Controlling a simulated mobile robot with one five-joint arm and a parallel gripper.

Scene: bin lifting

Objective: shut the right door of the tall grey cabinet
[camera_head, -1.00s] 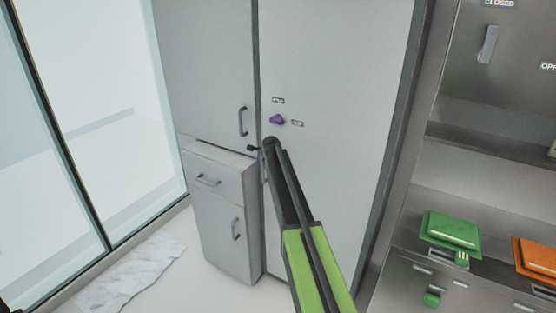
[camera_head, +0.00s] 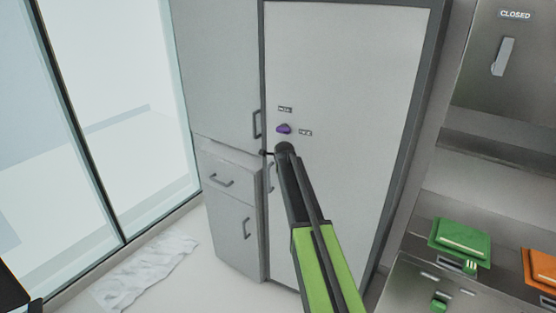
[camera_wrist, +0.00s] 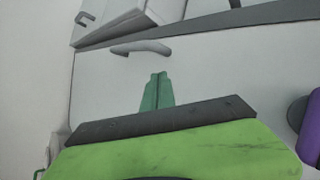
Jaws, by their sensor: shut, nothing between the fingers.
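The tall grey cabinet (camera_head: 222,70) stands ahead in the head view. Its right door (camera_head: 350,80) is a wide pale panel with a purple knob (camera_head: 284,129); the knob also shows at the right edge of the wrist view (camera_wrist: 312,130). The door looks flush or nearly flush with its dark frame; I cannot tell whether a small gap is left. A grey handle (camera_wrist: 140,48) lies just beyond my gripper in the wrist view. My gripper (camera_wrist: 159,76) is shut and empty, its green fingers in front of the door panel. In the head view my arm hides the fingers.
Left of the door are an upper door with a handle (camera_head: 257,124), a drawer (camera_head: 222,178) and a lower door (camera_head: 235,235). Glass panels (camera_head: 100,110) stand at left, with a crumpled white sheet (camera_head: 150,270) on the floor. A steel unit with a green block (camera_head: 460,242) is at right.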

